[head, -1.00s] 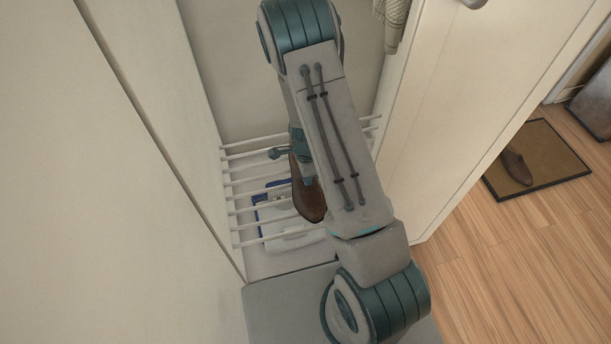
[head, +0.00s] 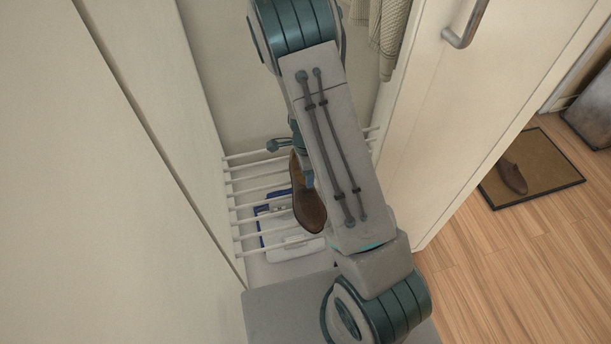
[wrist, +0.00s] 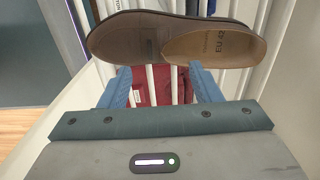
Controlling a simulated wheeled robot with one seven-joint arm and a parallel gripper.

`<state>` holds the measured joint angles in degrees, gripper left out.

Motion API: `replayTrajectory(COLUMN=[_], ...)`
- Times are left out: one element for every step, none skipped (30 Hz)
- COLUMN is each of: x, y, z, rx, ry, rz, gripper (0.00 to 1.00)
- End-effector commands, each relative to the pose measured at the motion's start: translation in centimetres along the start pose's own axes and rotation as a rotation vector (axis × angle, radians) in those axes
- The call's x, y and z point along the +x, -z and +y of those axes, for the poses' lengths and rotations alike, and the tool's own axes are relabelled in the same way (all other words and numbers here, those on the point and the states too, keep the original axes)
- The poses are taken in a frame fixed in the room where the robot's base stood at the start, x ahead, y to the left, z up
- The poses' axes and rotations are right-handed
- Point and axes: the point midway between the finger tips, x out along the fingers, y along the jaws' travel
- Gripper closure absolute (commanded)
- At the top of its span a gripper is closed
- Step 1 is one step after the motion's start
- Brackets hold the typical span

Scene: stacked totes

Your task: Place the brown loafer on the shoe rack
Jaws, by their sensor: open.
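A brown loafer (head: 309,208) lies on the white bars of the shoe rack (head: 245,192), partly hidden behind my arm in the head view. In the wrist view the loafer (wrist: 140,38) lies crosswise at the top, its tan insole showing. My gripper (wrist: 163,82) is open. Its two blue fingers stand apart just below the loafer in the picture, with no shoe between them. White rack bars show between the fingers. In the head view my gripper (head: 305,165) is mostly hidden by my arm. A second brown shoe (head: 512,178) lies on the doormat.
The rack sits in a narrow cabinet between a left wall panel (head: 150,150) and an open door (head: 440,130) with a metal handle (head: 465,28). Checked cloth (head: 388,30) hangs at the back. Blue and white items lie under the bars. The doormat (head: 545,165) is on the wood floor.

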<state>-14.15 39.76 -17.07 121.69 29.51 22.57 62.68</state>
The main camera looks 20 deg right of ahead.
Motion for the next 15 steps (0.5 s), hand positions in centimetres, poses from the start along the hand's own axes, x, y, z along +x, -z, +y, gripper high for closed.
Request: replayTrajectory(x=[-1.2, -1.6, -2.1, -2.4, -2.6, -2.8, -3.0, -3.3, -3.8, -4.2, -4.8, -5.7, -6.6, -7.5, -8.9], y=[0.0, 0.0, 0.0, 0.0, 0.0, 0.0, 0.0, 0.0, -0.1, -0.3, -0.4, -0.6, -0.8, -1.0, -1.3], z=[0.0, 0.0, 0.0, 0.0, 0.0, 0.0, 0.0, 0.0, 0.1, 0.2, 0.3, 0.6, 0.8, 1.1, 1.6], rx=[0.000, -0.001, -0.001, -0.001, -0.001, -0.001, -0.003, -0.009, -0.023, -0.041, -0.063, -0.103, -0.139, -0.182, -0.245], ry=[0.002, 0.002, 0.001, 0.001, 0.000, 0.000, 0.001, 0.002, 0.004, 0.005, 0.007, 0.012, 0.016, 0.021, 0.028], rz=[0.001, 0.001, 0.000, 0.000, 0.000, 0.000, 0.000, -0.003, -0.008, -0.014, -0.022, -0.034, -0.044, -0.055, -0.069], gripper=[0.42, 0.42, 0.42, 0.42, 0.42, 0.42, 0.42, 0.42, 0.42, 0.42, 0.42, 0.42, 0.42, 0.42, 0.42])
